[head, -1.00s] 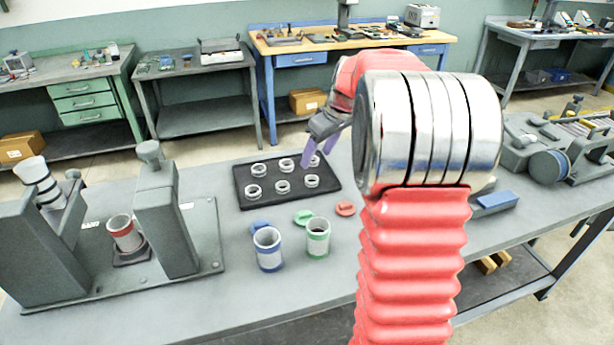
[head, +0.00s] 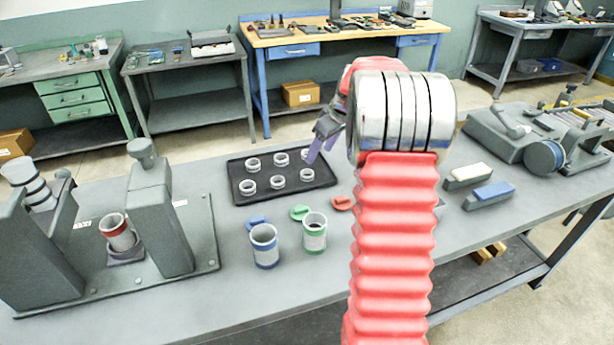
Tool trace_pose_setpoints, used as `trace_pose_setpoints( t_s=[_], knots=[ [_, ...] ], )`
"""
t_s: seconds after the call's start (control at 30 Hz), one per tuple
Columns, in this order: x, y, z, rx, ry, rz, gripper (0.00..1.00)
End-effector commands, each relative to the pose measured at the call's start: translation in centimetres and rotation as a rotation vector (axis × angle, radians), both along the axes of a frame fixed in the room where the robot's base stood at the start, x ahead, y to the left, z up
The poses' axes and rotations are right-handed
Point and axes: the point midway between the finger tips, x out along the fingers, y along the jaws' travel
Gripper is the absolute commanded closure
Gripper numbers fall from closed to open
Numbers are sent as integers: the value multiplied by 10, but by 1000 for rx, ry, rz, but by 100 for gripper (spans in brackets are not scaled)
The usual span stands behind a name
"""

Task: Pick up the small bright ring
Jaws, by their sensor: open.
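Several small bright metal rings lie on a black tray (head: 237,192) in two rows. The back row shows a left ring (head: 253,164), a middle ring (head: 281,159) and a right ring (head: 306,155). The front row shows a left ring (head: 248,187), a middle ring (head: 278,182) and a right ring (head: 306,175). My gripper (head: 316,152), with purple fingers, is open over the tray's back right corner, close to the back right ring. It partly covers that ring's edge. I cannot tell whether it touches the ring.
A blue-banded cup (head: 264,246) and a green-banded cup (head: 314,232) stand in front of the tray. A grey press-like fixture (head: 160,215) with a red-banded cup (head: 117,233) stands left. Two blocks, one white-topped (head: 468,175), one blue-topped (head: 489,194), lie right.

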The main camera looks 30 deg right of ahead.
Motion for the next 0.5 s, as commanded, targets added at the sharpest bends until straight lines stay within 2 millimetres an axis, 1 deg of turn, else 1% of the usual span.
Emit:
trace_pose_setpoints(
  t_s=[0.03, 0.3, 0.4, 0.5],
  knots=[
    [3, 2, -9, 2, 3, 1, 42],
    [18, 5, -46, 2, 2, -1, 42],
    [21, 6, -54, 1, 1, -1, 42],
    [22, 5, -56, 1, 0, -2, 42]
  ],
)
